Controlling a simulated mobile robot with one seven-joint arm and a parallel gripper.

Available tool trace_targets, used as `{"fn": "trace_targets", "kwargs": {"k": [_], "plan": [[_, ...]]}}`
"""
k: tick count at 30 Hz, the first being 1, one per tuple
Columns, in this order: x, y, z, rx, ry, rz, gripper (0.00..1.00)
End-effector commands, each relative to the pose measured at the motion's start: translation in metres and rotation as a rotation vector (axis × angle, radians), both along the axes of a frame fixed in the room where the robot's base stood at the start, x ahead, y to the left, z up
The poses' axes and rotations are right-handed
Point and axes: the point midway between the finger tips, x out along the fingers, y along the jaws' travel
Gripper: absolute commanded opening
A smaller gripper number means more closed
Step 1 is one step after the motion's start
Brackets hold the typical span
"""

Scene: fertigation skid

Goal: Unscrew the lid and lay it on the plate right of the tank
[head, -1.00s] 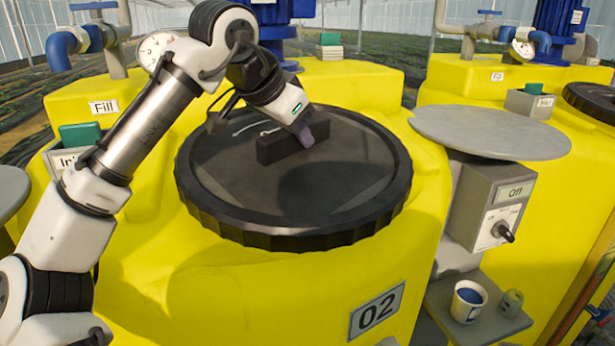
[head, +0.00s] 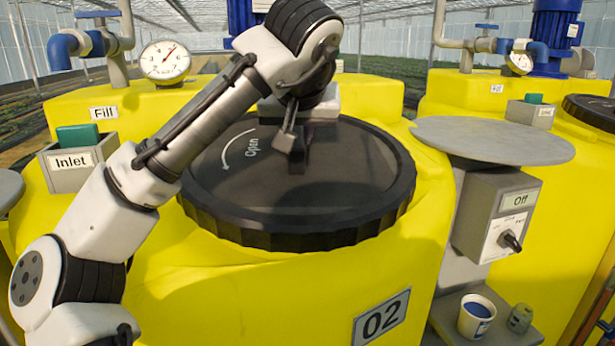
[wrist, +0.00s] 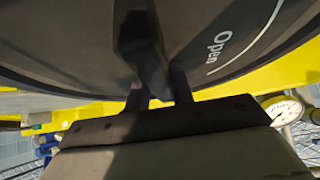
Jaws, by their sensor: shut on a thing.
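The black ribbed lid (head: 300,225) lies on top of the yellow tank marked 02 (head: 250,285). Its raised bar handle (head: 301,160) points towards the head camera, and a white "Open" arrow is on the lid to the left of it. My gripper (head: 290,142) is shut on the handle. In the wrist view my gripper (wrist: 160,92) has a finger on each side of the handle (wrist: 138,40), with the lid (wrist: 60,45) around it. The grey round plate (head: 490,140) right of the tank is empty. I cannot tell whether the lid is loose.
A control box (head: 495,215) with a knob stands below the plate. A shelf under it holds a blue-filled cup (head: 476,316) and a small greenish item (head: 520,318). A gauge (head: 165,62) and pipes stand behind left. The Inlet box (head: 72,165) is at the left.

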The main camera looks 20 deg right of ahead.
Motion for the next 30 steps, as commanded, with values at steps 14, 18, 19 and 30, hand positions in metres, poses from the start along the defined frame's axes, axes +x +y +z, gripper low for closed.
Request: {"fn": "trace_targets", "kwargs": {"k": [14, 18, 19, 30], "plan": [[-0.001, 0.001, 0.004, -0.042, 0.002, 0.227, 0.0], [-0.001, 0.001, 0.009, -0.042, 0.002, 0.227, 0.0], [-0.001, 0.001, 0.01, -0.042, 0.002, 0.227, 0.0], [-0.003, 0.001, 0.024, -0.042, -0.002, 0.226, 0.0]]}}
